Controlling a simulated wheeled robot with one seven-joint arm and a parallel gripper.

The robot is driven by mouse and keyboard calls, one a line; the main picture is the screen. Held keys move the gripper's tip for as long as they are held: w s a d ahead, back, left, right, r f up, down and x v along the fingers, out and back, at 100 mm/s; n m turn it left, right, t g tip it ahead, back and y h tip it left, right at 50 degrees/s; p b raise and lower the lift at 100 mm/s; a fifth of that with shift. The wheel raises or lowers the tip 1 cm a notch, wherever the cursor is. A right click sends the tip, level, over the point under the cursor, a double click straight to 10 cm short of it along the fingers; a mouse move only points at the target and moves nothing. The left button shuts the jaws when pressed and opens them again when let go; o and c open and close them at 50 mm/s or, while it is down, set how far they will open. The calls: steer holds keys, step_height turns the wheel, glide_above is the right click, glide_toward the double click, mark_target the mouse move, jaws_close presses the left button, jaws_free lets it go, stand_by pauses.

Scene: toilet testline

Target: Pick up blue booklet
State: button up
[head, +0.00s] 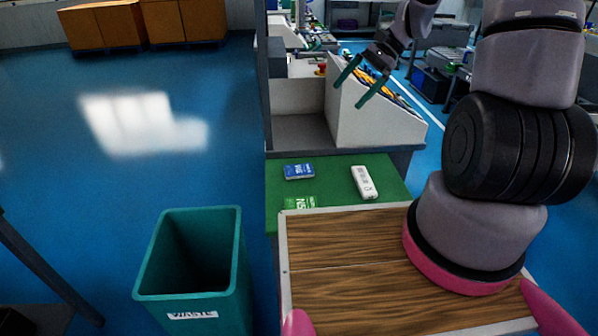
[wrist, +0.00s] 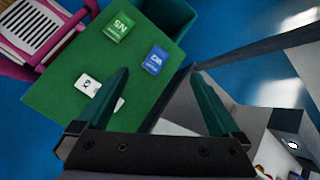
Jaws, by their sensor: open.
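The blue booklet (head: 299,171) lies flat on the green table top (head: 330,178), near its back left in the head view. It also shows in the wrist view (wrist: 155,60), beyond and between my fingers. My gripper (head: 361,88) is open and empty, raised above the white bin unit behind the green top, up and to the right of the booklet. In the wrist view its two teal fingers (wrist: 163,85) are spread wide apart. Nothing covers the booklet.
A green booklet (head: 300,203) and a white item (head: 364,182) lie on the same green top. A teal waste bin (head: 190,262) stands on the floor at left. White partition walls (head: 362,112) rise behind the top. A wooden board (head: 345,260) is in front.

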step_height(320, 180, down, 12)
steer(key=w+m+y, duration=0.2)
steer(key=m+y, duration=0.3)
steer(key=m, duration=0.1)
glide_toward(300, 169)
steer(key=shift+s+a+f+m+y, duration=0.15)
steer(key=shift+s+a+f, duration=0.05)
steer(key=shift+a+f, duration=0.2)
steer(key=shift+s+a+f+m+y, duration=0.15)
steer(key=shift+a+f, duration=0.2)
steer(key=shift+a, duration=0.1)
steer(key=shift+w+x, duration=0.1)
steer(key=shift+x, duration=1.4)
steer(key=shift+w+x, duration=0.15)
steer(key=shift+x, duration=1.35)
steer(key=shift+r, duration=0.1)
steer(key=c, duration=1.3)
